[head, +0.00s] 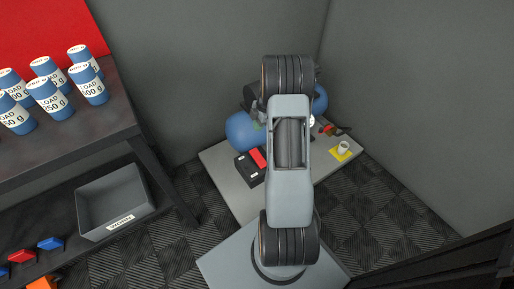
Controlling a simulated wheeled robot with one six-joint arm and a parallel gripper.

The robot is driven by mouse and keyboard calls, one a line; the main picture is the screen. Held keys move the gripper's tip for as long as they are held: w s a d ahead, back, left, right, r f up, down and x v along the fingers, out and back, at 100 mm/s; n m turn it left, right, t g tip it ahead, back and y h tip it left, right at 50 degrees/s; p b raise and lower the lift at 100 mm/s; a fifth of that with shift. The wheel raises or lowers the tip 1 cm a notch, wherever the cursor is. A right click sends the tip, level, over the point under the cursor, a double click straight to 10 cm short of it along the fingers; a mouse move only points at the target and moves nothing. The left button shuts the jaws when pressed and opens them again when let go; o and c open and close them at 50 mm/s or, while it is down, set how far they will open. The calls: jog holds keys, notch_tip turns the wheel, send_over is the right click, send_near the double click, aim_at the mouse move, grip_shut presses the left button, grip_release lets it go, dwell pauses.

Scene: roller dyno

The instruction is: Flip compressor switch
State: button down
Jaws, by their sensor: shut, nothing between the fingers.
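The compressor stands on a low grey platform by the back corner. Its blue tank (243,131) shows to the left of my arm, and a bit of blue shows to the right. A black box with a red rocker-like part (258,157) sits in front of the tank; it looks like the switch, but its position is too small to tell. My arm crosses the middle of the view and hides the compressor's centre. My gripper cannot be made out; it seems hidden behind my arm.
A small red and black item (328,129) lies right of my arm. At left, a dark bench (90,128) holds several blue load cans, with a grey bin (112,200) below.

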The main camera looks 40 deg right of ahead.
jog(key=shift+n, duration=0.9)
jog(key=d+f, duration=0.1)
jog(key=f, duration=0.1)
jog(key=d+f, duration=0.1)
jog(key=d, duration=0.1)
jog(key=shift+s+f, duration=0.2)
jog(key=shift+f, duration=0.15)
jog(key=b, duration=0.4)
send_near(255, 153)
jog(key=x, duration=0.5)
jog(key=shift+s+a+f, duration=0.1)
jog(key=shift+a+f, duration=0.05)
jog(key=shift+f, duration=0.7)
